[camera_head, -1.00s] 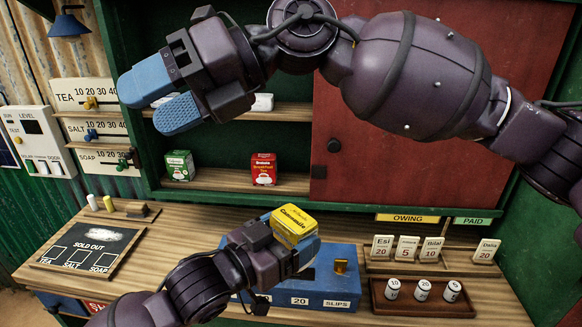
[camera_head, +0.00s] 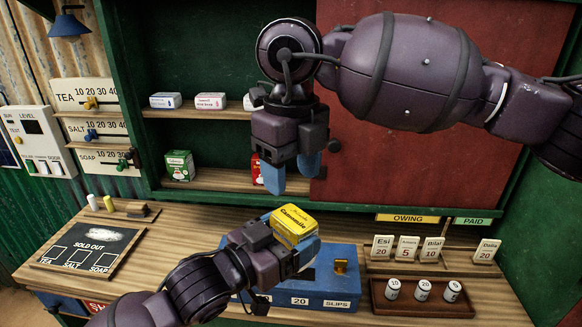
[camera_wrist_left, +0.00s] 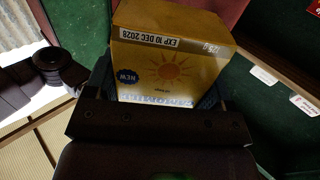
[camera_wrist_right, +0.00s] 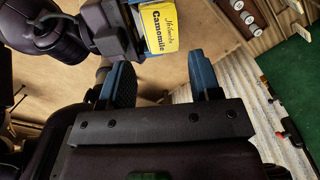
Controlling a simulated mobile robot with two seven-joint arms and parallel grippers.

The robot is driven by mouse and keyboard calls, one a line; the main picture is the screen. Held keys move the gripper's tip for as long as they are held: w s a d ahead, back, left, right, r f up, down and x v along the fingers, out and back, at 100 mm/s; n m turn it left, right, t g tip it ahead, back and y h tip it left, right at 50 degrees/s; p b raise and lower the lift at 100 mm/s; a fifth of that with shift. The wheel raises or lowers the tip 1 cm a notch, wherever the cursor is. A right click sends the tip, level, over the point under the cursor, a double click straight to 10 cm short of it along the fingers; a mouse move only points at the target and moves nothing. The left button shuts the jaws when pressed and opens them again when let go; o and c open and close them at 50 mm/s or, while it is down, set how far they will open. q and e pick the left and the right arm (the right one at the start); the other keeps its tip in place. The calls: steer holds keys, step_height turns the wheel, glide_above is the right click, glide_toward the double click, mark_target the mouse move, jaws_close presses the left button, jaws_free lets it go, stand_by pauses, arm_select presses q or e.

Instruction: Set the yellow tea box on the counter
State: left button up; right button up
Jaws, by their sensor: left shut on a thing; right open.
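The yellow tea box (camera_head: 294,224), marked Camomile, is held by my left gripper (camera_head: 296,250) above the counter (camera_head: 180,240), in front of the blue slips box. In the left wrist view the tea box (camera_wrist_left: 172,68) sits between the fingers, its side showing a sun and a date. My right gripper (camera_head: 291,176) hangs fingers down before the lower shelf, open and empty. In the right wrist view its blue fingers (camera_wrist_right: 160,88) are apart, with the yellow box (camera_wrist_right: 162,32) beyond them. The right gripper partly hides the red tea box (camera_head: 257,172).
A blue slips box (camera_head: 330,292) stands on the counter behind the left gripper. A tray (camera_head: 425,307) with several white cylinders is at the right. A sold-out board (camera_head: 88,247) lies at the left. The counter between board and slips box looks clear. A red door (camera_head: 400,170) covers the right shelves.

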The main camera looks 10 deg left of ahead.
mark_target(291, 232)
step_height(291, 232, down, 12)
steer(key=shift+r, duration=0.1)
stand_by(0.5)
steer(key=c, duration=0.4)
arm_select(q)
steer(key=o, duration=0.9)
arm_select(e)
steer(key=shift+c, duration=1)
arm_select(q)
steer(key=shift+s+a, duration=0.1)
